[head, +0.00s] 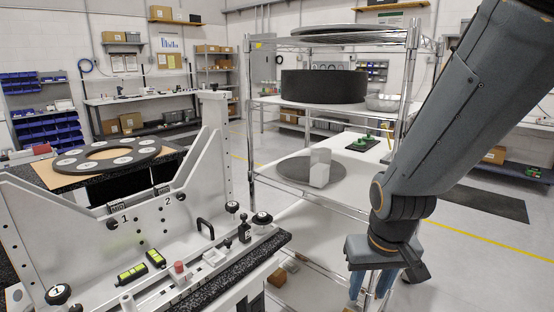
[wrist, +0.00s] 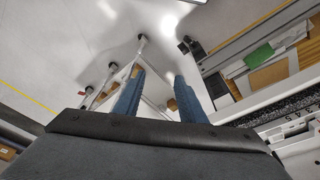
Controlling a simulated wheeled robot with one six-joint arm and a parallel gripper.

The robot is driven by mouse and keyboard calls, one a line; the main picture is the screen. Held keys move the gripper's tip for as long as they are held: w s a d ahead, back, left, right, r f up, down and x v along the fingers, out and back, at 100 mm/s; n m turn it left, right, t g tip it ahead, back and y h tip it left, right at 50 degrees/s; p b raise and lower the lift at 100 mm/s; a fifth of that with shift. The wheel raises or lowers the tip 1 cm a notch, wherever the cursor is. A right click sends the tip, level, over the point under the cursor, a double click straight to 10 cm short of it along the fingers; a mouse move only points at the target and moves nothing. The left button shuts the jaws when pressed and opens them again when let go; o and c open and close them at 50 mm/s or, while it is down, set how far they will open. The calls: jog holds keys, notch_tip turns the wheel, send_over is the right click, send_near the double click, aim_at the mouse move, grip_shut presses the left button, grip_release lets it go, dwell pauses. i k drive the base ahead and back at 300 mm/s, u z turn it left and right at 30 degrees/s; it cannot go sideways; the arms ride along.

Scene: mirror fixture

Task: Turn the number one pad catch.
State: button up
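The white mirror fixture (head: 150,235) stands at the left in the head view. On its upright plate a black knob (head: 112,223) sits beside a printed "1", and another black knob (head: 181,196) sits beside a "2". A round black knob marked "1" (head: 58,294) is at the lower left of the fixture. I cannot tell from these frames which "1" part is the pad catch. My gripper (head: 369,295) hangs fingers down, right of the fixture and apart from it. In the wrist view its blue fingers (wrist: 160,75) are spread with nothing held between them.
A wire shelf rack (head: 412,100) holding a black drum (head: 323,87) stands behind my gripper. A dark ring plate (head: 108,156) lies on a table behind the fixture. A black handle (head: 205,227) and a red knob (head: 179,268) rise from the fixture.

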aim_at(112, 224)
jog(key=u, duration=1.55)
